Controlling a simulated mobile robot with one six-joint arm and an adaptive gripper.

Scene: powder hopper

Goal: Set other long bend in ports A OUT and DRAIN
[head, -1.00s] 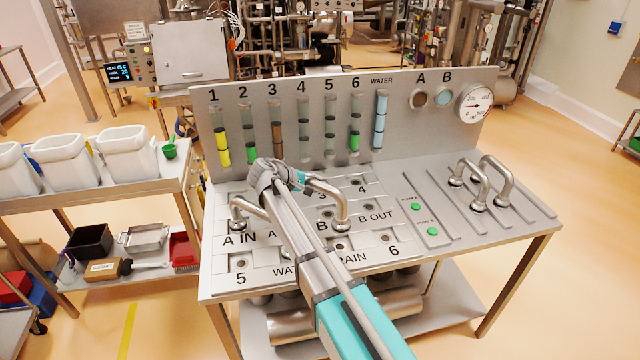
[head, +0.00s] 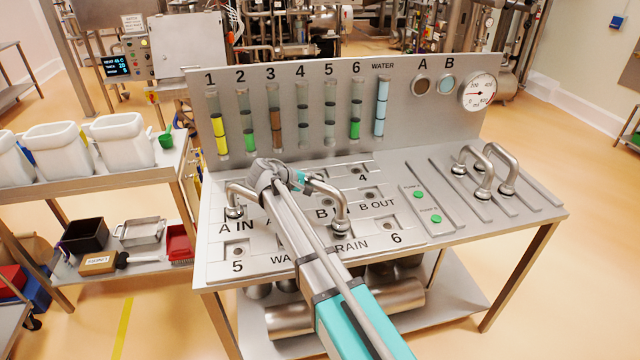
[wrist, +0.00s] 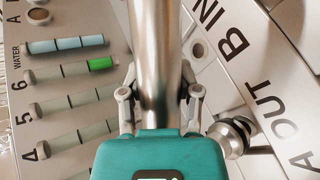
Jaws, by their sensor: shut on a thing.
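My gripper (head: 298,180) is shut on a steel long bend, whose right leg (head: 340,205) shows in the head view. That leg's foot is down at the panel just above the DRAIN label (head: 352,246); I cannot tell whether it is seated. The bend's other leg is hidden behind my arm. In the wrist view the held tube (wrist: 155,60) runs between the fingers. A pipe-end fitting (wrist: 232,135) stands beside the A OUT label (wrist: 285,130); which bend it belongs to is unclear. Another bend (head: 236,195) stands at A IN, its far end hidden.
Several upright bends (head: 487,175) stand in the slotted rack at the right. Green pump buttons (head: 436,219) sit right of the port panel. The upright gauge board (head: 420,120) closes off the back. White bins (head: 122,140) stand on a side table at left.

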